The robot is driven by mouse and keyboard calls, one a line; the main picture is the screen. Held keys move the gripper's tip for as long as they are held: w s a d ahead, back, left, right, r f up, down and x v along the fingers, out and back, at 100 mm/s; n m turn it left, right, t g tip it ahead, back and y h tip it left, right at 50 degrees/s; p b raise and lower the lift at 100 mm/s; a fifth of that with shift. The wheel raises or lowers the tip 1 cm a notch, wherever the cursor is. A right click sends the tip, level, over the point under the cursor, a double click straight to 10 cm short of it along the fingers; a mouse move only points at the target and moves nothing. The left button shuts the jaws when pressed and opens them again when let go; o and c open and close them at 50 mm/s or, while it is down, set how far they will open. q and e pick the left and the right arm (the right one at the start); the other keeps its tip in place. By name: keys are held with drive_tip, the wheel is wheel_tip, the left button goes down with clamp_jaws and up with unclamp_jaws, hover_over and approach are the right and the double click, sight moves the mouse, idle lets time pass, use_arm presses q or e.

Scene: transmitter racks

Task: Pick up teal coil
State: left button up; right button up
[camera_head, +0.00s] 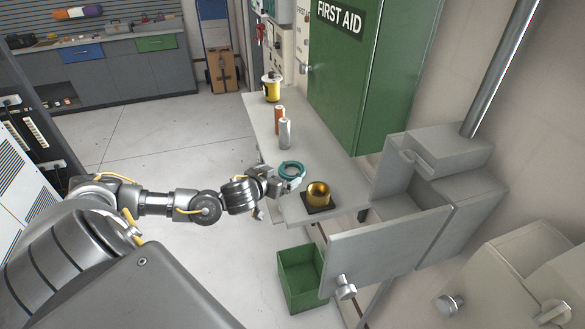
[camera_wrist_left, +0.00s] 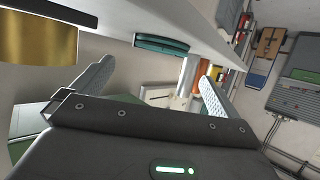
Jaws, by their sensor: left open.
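The teal coil (camera_head: 291,169) is a ring lying on the narrow pale bench, left of a gold cup. My left gripper (camera_head: 268,190) is open and empty at the bench's left edge, close beside the coil. In the left wrist view the coil (camera_wrist_left: 162,44) shows edge-on on the bench surface, beyond the two spread fingers (camera_wrist_left: 158,72) and between them sideways. From these views I cannot tell whether a finger touches it. My right gripper is not in view.
The gold cup (camera_head: 318,194) on a black base stands right of the coil. A silver can (camera_head: 285,134), an orange can (camera_head: 279,116) and a yellow canister (camera_head: 271,88) stand further back. An open grey metal box (camera_head: 385,245) and green bin (camera_head: 299,282) are near. Floor left is clear.

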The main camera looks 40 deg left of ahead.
sight(295, 167)
use_arm(q)
drive_tip(key=shift+w+a+f, duration=0.1)
drive_tip(key=shift+w+f, duration=0.1)
drive_tip(key=shift+w, duration=0.4)
drive_tip(key=shift+w+f, duration=0.2)
drive_tip(key=shift+w, duration=0.3)
drive_tip(key=shift+w+p, duration=0.25)
drive_tip(key=shift+p, duration=0.3)
drive_tip(key=p+x, duration=0.2)
drive_tip(key=x, duration=0.2)
drive_tip(key=shift+w+a+f, duration=0.1)
drive_tip(key=shift+f, duration=0.25)
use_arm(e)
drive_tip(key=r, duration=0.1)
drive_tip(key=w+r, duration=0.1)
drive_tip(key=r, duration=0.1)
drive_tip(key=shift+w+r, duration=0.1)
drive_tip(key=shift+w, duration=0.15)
use_arm(q)
drive_tip(key=shift+c, duration=0.4)
drive_tip(key=c, duration=1)
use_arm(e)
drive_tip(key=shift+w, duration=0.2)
